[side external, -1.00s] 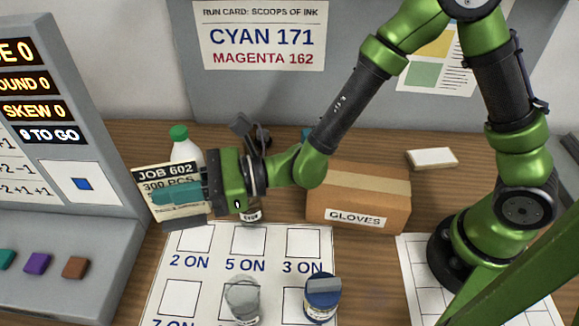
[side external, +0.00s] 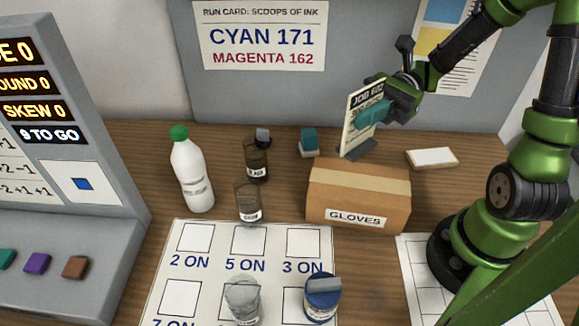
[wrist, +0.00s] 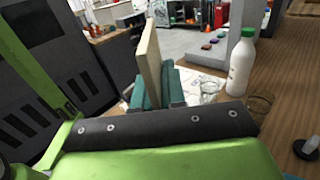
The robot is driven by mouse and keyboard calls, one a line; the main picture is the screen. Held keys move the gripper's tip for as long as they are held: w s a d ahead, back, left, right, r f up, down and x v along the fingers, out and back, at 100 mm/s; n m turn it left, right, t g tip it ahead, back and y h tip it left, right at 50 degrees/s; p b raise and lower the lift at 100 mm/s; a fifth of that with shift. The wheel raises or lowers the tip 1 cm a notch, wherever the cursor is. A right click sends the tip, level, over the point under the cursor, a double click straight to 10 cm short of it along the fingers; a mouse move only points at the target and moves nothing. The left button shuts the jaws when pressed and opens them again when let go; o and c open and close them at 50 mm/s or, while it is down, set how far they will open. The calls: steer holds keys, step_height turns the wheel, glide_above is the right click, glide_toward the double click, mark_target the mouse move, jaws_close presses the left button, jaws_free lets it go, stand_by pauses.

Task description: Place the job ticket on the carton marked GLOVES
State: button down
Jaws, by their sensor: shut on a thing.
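The job ticket (side external: 356,118) is a cream card with a dark printed heading and a dark foot. My gripper (side external: 376,112) is shut on it with teal fingers and holds it upright, behind the carton in the side view. The ticket also shows edge-on between the teal fingers in the wrist view (wrist: 151,62). The carton marked GLOVES (side external: 358,193) is a closed brown box with a tape strip along its top and a white label on its front. The ticket's foot appears just above and behind the carton's back edge; I cannot tell its exact height.
A numbered sheet (side external: 210,262) with two containers lies in front.

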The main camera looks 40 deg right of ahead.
steer(key=shift+s+d+f, duration=0.1)
steer(key=shift+s+d, duration=0.4)
steer(key=shift+s+d+f, duration=0.15)
steer(key=shift+s+f, duration=0.05)
steer(key=shift+f, duration=0.05)
glide_above(361, 181)
steer(key=shift+f, duration=3.85)
steer(key=shift+f, duration=0.1)
steer(key=c, duration=1.2)
jaws_free()
